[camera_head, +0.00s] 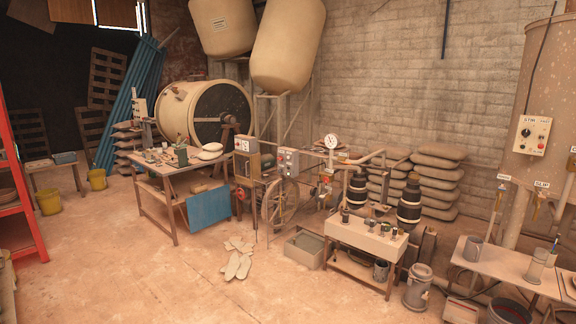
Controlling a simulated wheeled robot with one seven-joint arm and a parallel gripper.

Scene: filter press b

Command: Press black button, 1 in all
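No black button can be made out for certain at this distance. A pale control box (531,135) with small dark and red controls is fixed to the large tank at the right. A grey control box (287,161) with small controls stands on the press machine (310,190) in the middle. Another light box (246,146) sits left of it, above a greenish panel. The small controls on these boxes are too small to tell apart. My gripper is not in view.
A cluttered wooden table (180,171) stands left of the press. A low bench (366,240) with several small items, a grey bucket (418,288) and a table (505,262) stand at the right. Gloves (237,264) lie on the floor. The front left floor is clear, beside a red rack (22,190).

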